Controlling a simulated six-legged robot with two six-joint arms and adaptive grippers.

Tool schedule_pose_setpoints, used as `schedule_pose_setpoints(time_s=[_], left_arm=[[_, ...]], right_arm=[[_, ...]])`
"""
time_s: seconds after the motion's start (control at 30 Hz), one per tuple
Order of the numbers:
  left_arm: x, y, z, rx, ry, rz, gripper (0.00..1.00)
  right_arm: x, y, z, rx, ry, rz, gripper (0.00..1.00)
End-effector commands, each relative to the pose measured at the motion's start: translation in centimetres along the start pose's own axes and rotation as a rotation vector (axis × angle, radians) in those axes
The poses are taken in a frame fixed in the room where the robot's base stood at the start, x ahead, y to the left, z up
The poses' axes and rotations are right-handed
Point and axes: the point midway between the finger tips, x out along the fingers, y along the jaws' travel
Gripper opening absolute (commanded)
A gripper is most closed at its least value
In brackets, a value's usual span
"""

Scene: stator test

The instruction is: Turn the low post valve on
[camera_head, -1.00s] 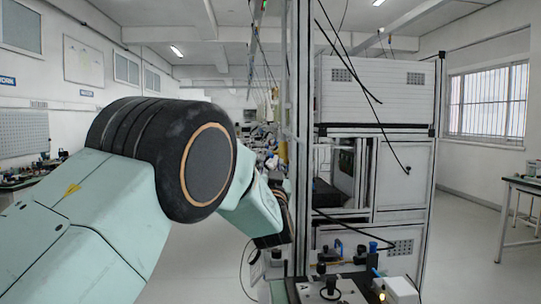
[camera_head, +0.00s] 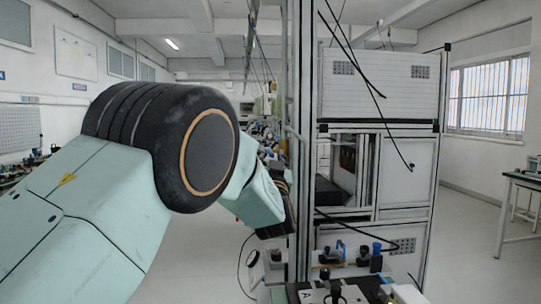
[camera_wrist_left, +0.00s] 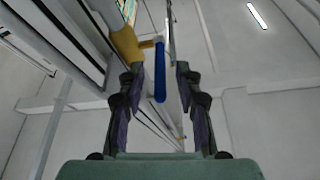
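A blue valve handle (camera_wrist_left: 160,78) shows in the left wrist view, beside a yellow valve body or pipe (camera_wrist_left: 125,42). A short yellow stem joins them. My left gripper (camera_wrist_left: 159,72) is open, with one finger on each side of the blue handle. A gap shows on both sides, though how deep the handle lies between the fingers is hard to tell. In the head view my left arm reaches to the grey metal post (camera_head: 299,130). Its dark wrist end is at the post, and the fingers and valve are hidden there. My right gripper is not in view.
A tall white cabinet rack (camera_head: 375,85) stands right of the post, with black cables hanging in front. A bench with small fittings (camera_head: 335,292) is at the bottom centre. A table (camera_head: 520,182) stands at the far right. Floor is open between them.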

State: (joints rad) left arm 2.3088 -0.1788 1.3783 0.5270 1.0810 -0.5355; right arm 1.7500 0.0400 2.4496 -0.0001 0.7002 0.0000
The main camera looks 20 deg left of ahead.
Motion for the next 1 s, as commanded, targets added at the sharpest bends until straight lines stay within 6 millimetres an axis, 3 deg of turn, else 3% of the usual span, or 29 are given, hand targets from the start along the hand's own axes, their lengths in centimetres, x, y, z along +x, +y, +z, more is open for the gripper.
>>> schedule_pose_setpoints(time_s=[0.43, 0.83, 1.0], left_arm=[[-0.15, 0.03, -0.38, 0.000, 0.001, -0.001, 0.35], [-0.07, 0.02, -0.31, 0.000, 0.000, -0.001, 0.01], [0.01, -0.01, -0.23, 0.000, -0.001, -0.001, 0.00]], right_arm=[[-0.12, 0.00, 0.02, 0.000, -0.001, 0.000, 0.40], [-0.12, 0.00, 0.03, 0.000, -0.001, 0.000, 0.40], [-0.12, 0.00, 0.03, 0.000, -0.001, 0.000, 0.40]])
